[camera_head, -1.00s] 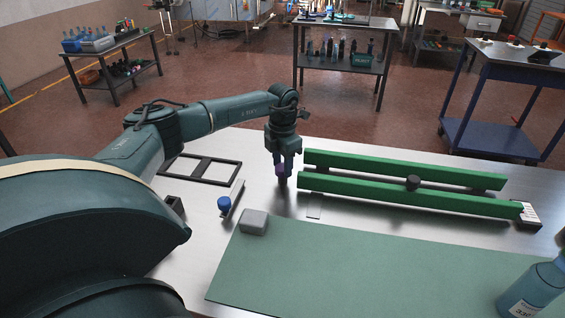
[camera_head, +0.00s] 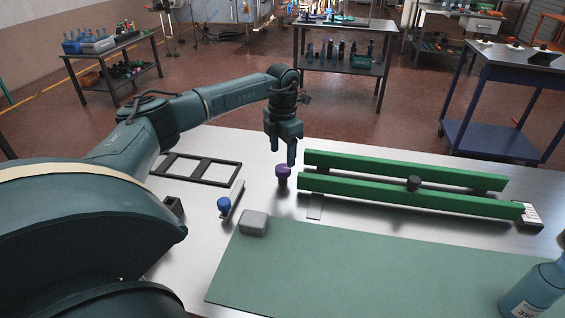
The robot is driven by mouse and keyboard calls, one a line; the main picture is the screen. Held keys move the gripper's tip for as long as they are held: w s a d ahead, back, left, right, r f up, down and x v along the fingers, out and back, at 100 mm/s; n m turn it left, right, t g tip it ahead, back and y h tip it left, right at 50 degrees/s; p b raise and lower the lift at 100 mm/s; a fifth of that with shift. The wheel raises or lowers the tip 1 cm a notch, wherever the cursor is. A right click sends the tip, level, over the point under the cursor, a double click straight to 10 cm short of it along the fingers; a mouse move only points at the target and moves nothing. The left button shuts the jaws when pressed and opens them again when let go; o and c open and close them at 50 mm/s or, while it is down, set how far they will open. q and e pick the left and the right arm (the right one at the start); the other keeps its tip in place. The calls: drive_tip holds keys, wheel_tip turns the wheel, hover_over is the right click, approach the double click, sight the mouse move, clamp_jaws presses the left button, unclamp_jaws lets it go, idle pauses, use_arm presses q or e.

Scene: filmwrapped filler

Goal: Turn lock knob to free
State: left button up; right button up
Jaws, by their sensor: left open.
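A purple-topped knob on a dark stem (camera_head: 283,172) stands upright on the metal table, just left of the green rails. I take it for the lock knob; its turn position cannot be read at this size. My left gripper (camera_head: 283,151) is above it, pointing down, open and empty, with its fingers clear of the knob. Two long green rails (camera_head: 350,186) run side by side to the right. A black knob (camera_head: 413,183) sits between them. My right gripper is not in view.
A blue knob on a flat bar (camera_head: 224,204) and a black frame (camera_head: 203,169) lie to the left. A grey block (camera_head: 254,223) sits at the corner of a green mat (camera_head: 350,275). A blue bottle (camera_head: 532,290) stands at the lower right.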

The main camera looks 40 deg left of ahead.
sight(282, 168)
use_arm(q)
wheel_tip(282, 168, up, 9)
drive_tip(key=shift+f+b, duration=0.2)
drive_tip(key=shift+b, duration=0.2)
idle(0.4)
